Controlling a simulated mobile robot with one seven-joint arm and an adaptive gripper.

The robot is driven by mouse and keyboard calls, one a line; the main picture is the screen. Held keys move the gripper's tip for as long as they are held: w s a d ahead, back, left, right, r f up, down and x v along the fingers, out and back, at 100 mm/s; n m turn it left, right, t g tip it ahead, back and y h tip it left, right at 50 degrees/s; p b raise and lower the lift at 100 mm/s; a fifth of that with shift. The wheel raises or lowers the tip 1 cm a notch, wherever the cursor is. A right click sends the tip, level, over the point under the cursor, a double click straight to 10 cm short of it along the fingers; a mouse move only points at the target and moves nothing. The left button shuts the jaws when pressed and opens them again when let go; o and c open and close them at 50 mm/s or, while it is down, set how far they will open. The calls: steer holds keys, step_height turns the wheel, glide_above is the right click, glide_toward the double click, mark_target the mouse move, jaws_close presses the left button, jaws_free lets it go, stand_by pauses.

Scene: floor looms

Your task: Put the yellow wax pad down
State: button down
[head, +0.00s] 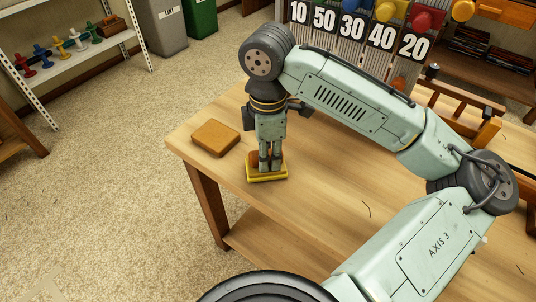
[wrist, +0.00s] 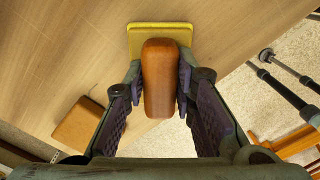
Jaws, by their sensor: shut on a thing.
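The yellow wax pad (head: 267,179) is a flat yellow slab with a rounded brown wooden grip on top. My gripper (head: 270,163) points straight down and is shut on that grip. In the wrist view the brown grip (wrist: 160,75) stands between the two fingers, with the yellow slab (wrist: 140,38) beyond the fingertips. The pad is over the wooden table (head: 310,215), near its front left edge. It looks level and at or just above the tabletop; I cannot tell if it touches.
A flat brown block (head: 216,137) lies on the table just left of the pad; it also shows in the wrist view (wrist: 78,121). The tabletop right of the pad is mostly clear. Number cards (head: 352,27) and a wooden frame (head: 455,105) stand behind.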

steer(key=shift+f, duration=0.1)
steer(key=shift+f, duration=0.15)
steer(key=c, duration=1.3)
jaws_free()
steer(key=shift+c, duration=0.2)
step_height(320, 180, up, 13)
steer(key=shift+f, duration=0.2)
steer(key=shift+s+f, duration=0.1)
